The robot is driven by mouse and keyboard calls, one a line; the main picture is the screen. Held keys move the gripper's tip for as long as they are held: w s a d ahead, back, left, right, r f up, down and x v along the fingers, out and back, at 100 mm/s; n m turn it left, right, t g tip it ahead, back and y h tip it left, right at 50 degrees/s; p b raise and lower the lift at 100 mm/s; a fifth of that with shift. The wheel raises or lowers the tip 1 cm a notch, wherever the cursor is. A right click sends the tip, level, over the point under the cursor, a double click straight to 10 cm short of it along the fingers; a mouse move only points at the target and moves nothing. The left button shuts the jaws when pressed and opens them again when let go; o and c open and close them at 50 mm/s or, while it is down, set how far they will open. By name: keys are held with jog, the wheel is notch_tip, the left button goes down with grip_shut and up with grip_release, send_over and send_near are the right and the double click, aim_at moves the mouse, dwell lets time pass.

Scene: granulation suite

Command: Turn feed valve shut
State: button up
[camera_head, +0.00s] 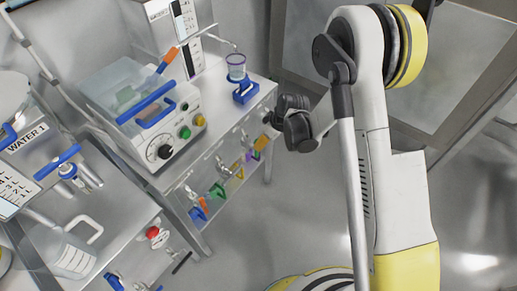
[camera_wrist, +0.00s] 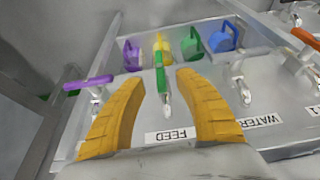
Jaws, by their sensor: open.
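In the wrist view my gripper (camera_wrist: 160,78) is open, with one yellow finger on each side of a green-handled valve (camera_wrist: 160,80). The green handle runs up and down in the picture between the fingertips. I see gaps beside it, and no finger is closed on it. In the head view the dark end of my arm (camera_head: 293,120) is at the right end of the bench front; the fingers are not clear there.
In the wrist view a purple-handled valve (camera_wrist: 88,83) is to the left, and another valve (camera_wrist: 242,88) by a WATER label (camera_wrist: 260,121) is to the right. Purple, yellow, green and blue padlock-like pieces (camera_wrist: 192,45) are behind.

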aim_at(257, 157)
jog(key=b+x, duration=0.3)
jog(key=x, duration=0.5)
jog(key=shift+a+f, duration=0.1)
jog(key=shift+f, duration=0.1)
jog(key=shift+w, duration=0.1)
jog(key=shift+c, duration=0.4)
grip_shut()
